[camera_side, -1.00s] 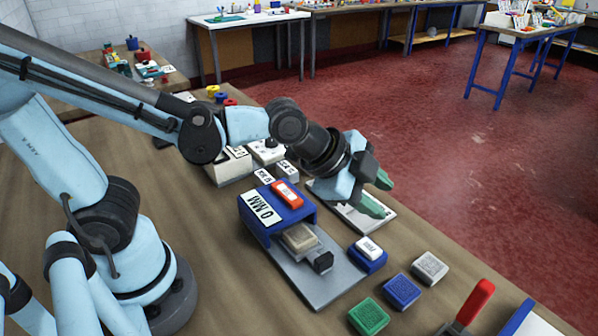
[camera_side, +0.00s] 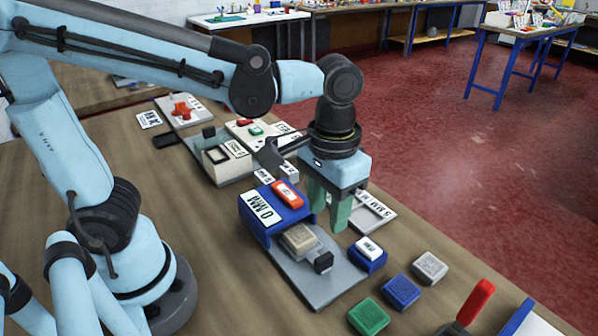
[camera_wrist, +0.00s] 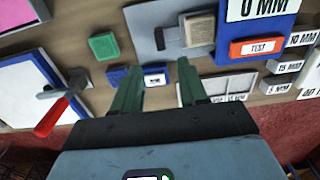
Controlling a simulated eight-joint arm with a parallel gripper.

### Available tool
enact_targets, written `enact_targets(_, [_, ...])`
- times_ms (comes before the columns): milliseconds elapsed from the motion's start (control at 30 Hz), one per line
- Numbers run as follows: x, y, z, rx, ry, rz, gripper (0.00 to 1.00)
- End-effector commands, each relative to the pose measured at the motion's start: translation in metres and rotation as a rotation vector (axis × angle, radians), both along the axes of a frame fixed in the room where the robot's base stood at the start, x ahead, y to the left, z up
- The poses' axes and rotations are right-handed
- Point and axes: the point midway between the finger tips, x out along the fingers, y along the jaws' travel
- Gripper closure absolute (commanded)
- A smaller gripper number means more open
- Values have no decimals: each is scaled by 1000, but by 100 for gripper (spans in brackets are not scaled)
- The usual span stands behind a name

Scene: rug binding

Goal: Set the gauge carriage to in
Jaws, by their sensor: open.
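The gauge has a blue housing (camera_side: 262,226) with a "0 MM" label and a red "TEST" block (camera_side: 287,194) on top. A grey base plate (camera_side: 318,289) extends from it. On the plate, a beige block (camera_side: 299,239), seemingly the carriage, sits at the housing's mouth, with a black knob (camera_side: 323,262) at its outer end. The block also shows in the wrist view (camera_wrist: 200,30), with the knob beside it (camera_wrist: 160,38). My gripper (camera_side: 328,218) points down with green fingers open and empty, above the right side of the gauge. It also shows in the wrist view (camera_wrist: 159,75).
A blue block with a white label (camera_side: 369,250) stands just right of the plate. Green (camera_side: 368,316), blue (camera_side: 402,291) and grey (camera_side: 430,267) blocks lie nearer. A red-handled tool (camera_side: 474,302) stands at front right. Labelled blocks and trays crowd behind the gauge.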

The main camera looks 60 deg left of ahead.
Motion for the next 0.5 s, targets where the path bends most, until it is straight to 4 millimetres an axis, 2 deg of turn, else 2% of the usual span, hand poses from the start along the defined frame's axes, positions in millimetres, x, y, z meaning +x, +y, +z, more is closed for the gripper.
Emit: enact_targets(500, [1, 0, -69, -2, -2, -2, 57])
